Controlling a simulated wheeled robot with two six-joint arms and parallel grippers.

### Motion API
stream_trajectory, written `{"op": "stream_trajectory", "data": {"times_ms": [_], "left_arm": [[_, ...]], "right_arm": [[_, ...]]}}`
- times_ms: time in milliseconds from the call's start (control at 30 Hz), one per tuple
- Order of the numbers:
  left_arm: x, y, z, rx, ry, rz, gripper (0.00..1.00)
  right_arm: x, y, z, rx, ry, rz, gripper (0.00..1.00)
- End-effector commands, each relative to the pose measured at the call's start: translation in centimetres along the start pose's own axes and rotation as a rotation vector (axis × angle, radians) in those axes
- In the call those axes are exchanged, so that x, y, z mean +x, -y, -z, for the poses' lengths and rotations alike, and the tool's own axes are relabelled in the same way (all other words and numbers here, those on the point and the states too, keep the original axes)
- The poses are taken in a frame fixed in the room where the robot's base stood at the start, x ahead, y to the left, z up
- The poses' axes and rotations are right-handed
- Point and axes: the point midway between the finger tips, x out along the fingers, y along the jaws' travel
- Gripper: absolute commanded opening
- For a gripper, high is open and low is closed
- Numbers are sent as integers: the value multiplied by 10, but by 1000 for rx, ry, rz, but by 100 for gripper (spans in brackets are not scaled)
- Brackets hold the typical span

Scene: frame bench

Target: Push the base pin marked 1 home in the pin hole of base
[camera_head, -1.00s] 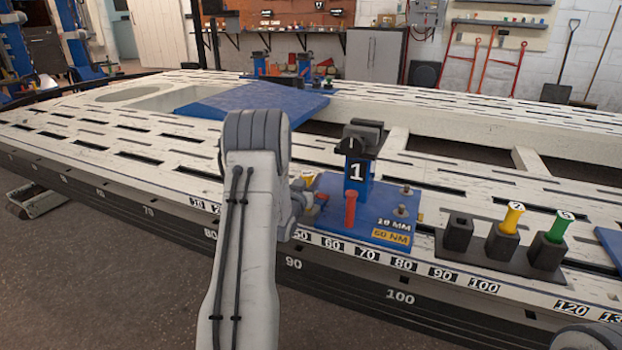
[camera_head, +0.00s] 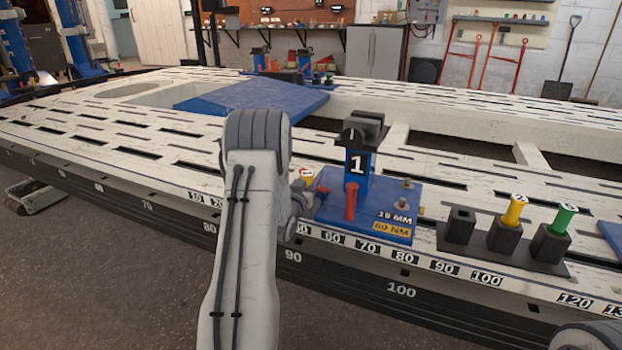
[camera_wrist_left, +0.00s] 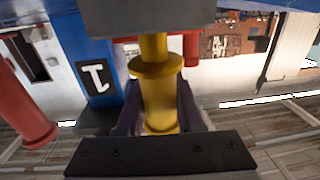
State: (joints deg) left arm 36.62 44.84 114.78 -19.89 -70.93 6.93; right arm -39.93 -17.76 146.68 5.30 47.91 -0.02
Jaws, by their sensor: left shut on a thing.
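The blue base (camera_head: 385,226) sits on the slotted bench, with an upright post marked 1 (camera_head: 357,163) and a red pin (camera_head: 351,201). The yellow base pin (camera_head: 307,175) shows just right of my left arm, at the base's left side. In the left wrist view, which looks upside down, my left gripper (camera_wrist_left: 158,112) is shut on the yellow pin (camera_wrist_left: 160,92). The pin's narrow shank runs into a grey block (camera_wrist_left: 150,16); a short length of shank shows between its collar and the block. The hole itself is hidden. My right gripper is out of view.
A black holder (camera_head: 485,251) right of the base carries a yellow pin (camera_head: 515,210) and a green pin (camera_head: 563,219); its left socket is empty. A blue panel (camera_head: 255,100) lies behind. The post and red pins stand close to my left gripper.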

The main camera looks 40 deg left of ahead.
Motion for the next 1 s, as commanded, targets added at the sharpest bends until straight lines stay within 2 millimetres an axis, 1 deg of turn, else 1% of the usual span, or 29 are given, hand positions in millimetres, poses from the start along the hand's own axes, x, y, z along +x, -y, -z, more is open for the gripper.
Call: {"op": "stream_trajectory", "data": {"times_ms": [833,867,900,933,967,1000], "left_arm": [[0,0,-21,1,-3,0,0],[0,0,-21,1,-4,0,40],[0,0,-20,1,-4,0,55],[0,0,-20,1,-3,0,66],[0,0,-20,1,-3,0,71],[0,0,-20,0,-3,0,71]], "right_arm": [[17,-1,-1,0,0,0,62],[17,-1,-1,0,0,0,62],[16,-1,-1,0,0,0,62],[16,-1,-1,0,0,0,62],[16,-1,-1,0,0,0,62],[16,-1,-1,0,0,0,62]]}}
